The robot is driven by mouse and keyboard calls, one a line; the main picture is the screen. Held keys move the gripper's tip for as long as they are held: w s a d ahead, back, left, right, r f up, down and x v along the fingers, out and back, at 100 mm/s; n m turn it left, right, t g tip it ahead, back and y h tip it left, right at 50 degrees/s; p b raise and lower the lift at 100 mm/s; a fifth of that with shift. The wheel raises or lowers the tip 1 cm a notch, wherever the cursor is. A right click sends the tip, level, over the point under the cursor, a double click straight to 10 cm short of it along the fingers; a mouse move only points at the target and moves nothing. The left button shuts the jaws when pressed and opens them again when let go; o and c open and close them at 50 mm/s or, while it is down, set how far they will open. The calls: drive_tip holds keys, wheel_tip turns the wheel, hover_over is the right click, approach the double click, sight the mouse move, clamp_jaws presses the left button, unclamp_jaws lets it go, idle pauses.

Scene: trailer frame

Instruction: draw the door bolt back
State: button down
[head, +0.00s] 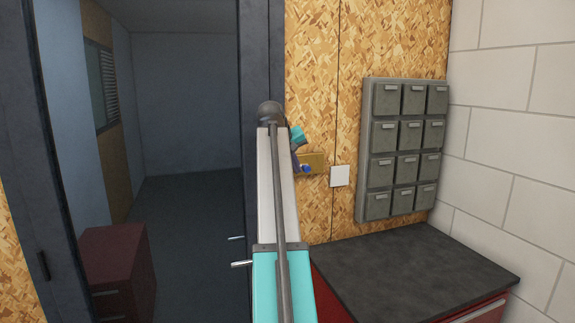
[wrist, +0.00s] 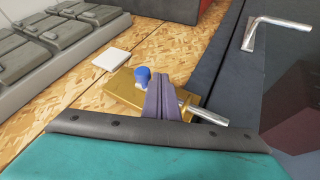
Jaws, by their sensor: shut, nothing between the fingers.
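The door bolt is a brass-coloured body (wrist: 125,92) on the wood-chip wall beside the dark door frame. Its blue knob (wrist: 143,77) stands up from it, and its silver rod (wrist: 208,115) sticks out on the right, towards the frame. In the head view the brass body (head: 314,161) and blue knob (head: 306,169) show just right of my arm, which hides the rod. My gripper (wrist: 161,82) has purple fingers, shut and empty. They are beside the knob, on its rod side; I cannot tell whether they touch it. In the head view the fingers are mostly hidden.
A white wall plate (head: 340,176) is right of the bolt. Grey wall boxes (head: 400,150) hang further right above a dark counter (head: 410,260). A silver door lever (wrist: 275,25) juts out near the frame. A dim room with a red cabinet (head: 118,270) shows on the left.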

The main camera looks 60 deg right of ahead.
drive_tip(key=shift+s+d, duration=0.2)
drive_tip(key=shift+d, duration=0.1)
drive_tip(key=s+d, duration=0.1)
drive_tip(key=d, duration=0.1)
drive_tip(key=s+d, duration=0.2)
drive_tip(key=shift+s+d, duration=0.1)
drive_tip(key=shift+d, duration=0.05)
idle(0.3)
drive_tip(key=a, duration=0.1)
drive_tip(key=w+a, duration=0.2)
drive_tip(key=shift+a+f+p, duration=0.25)
drive_tip(key=shift+p, duration=0.1)
drive_tip(key=b+v, duration=0.3)
drive_tip(key=v, duration=0.7)
drive_tip(key=shift+w, duration=0.15)
idle(0.4)
